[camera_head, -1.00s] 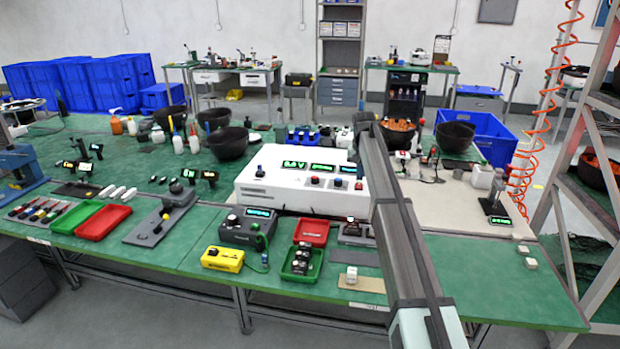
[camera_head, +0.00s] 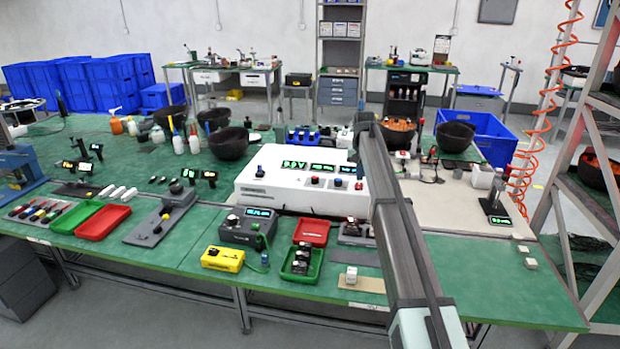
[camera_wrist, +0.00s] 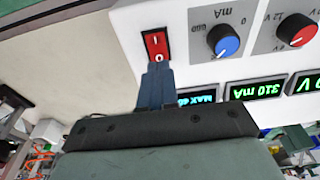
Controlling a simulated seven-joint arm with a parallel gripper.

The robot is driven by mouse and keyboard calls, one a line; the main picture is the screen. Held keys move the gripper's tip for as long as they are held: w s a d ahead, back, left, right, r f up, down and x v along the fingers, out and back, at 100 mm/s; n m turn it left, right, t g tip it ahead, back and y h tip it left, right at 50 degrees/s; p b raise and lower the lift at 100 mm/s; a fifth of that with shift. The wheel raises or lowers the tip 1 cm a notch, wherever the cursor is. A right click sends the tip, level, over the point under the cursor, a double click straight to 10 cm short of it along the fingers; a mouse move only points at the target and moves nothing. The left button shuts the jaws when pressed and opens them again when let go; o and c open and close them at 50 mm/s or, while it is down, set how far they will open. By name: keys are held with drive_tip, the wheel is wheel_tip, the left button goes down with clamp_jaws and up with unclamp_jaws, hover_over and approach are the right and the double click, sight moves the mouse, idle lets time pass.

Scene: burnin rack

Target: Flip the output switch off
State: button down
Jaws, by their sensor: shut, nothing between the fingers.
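The output switch (camera_wrist: 156,44) is a red rocker marked I and O, set in a black frame on a white panel in the wrist view. The O end is the lower one in that picture, nearest my fingers. My gripper (camera_wrist: 158,66) is shut and empty, its blue-grey fingertips right at the O end. They partly cover the frame's lower edge; I cannot tell whether they touch the rocker.
Beside the switch in the wrist view are a blue knob (camera_wrist: 227,42), a red knob (camera_wrist: 297,30) and a lit 310 mA display (camera_wrist: 256,90). A grey meter box (camera_head: 240,232), red tray (camera_head: 312,232) and green tray (camera_head: 302,262) lie in front of the supply.

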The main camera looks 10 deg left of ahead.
drive_tip(key=shift+f, duration=0.9)
idle(0.8)
drive_tip(key=shift+r, duration=0.1)
drive_tip(key=shift+r, duration=3.45)
